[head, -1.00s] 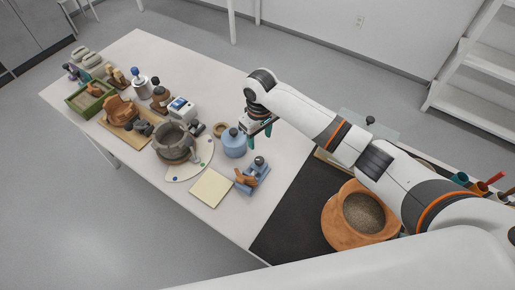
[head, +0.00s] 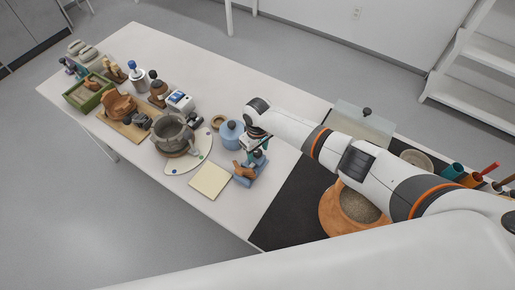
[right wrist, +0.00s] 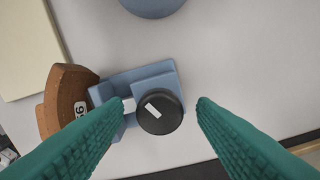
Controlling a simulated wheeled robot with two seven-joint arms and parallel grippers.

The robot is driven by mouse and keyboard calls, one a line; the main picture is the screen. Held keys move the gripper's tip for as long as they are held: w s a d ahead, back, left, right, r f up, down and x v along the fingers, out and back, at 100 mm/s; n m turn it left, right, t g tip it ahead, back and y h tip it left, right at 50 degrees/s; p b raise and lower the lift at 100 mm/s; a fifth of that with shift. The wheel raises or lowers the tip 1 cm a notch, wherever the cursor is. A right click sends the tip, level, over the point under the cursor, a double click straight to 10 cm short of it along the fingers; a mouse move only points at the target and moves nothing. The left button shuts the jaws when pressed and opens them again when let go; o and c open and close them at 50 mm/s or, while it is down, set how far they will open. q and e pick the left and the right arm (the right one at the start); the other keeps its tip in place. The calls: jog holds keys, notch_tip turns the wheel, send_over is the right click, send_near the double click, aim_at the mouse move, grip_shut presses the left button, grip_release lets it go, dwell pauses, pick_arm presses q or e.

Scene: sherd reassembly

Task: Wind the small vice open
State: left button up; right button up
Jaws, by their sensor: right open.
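The small blue vice (head: 251,176) stands on the white table near the dark mat. In the right wrist view its blue body (right wrist: 150,78) and black round knob (right wrist: 160,112) with a white mark show from above. A curved brown sherd (right wrist: 66,98) with a number label sits at the vice's left end; whether the jaws pinch it I cannot tell. My right gripper (head: 257,147) is above the vice. In the wrist view its teal fingers (right wrist: 159,103) are open, one on each side of the knob, with gaps on both sides. My left gripper is out of view.
A blue lidded jar (head: 231,134) stands just behind the vice, and a cream pad (head: 210,180) lies to its left. A grey pot (head: 172,137) is farther left. A black mat (head: 285,215) with a large orange pot (head: 340,213) is to the right.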

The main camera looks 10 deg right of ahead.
jog(key=c, duration=1)
jog(key=shift+o, duration=0.2)
jog(key=shift+n, duration=0.4)
jog(key=n, duration=0.5)
jog(key=shift+n, duration=0.3)
jog(key=n, duration=0.5)
jog(key=shift+n+b, duration=0.3)
jog(key=shift+b, duration=0.05)
jog(key=shift+w+r, duration=0.1)
jog(key=o, duration=1)
jog(key=shift+c, duration=0.2)
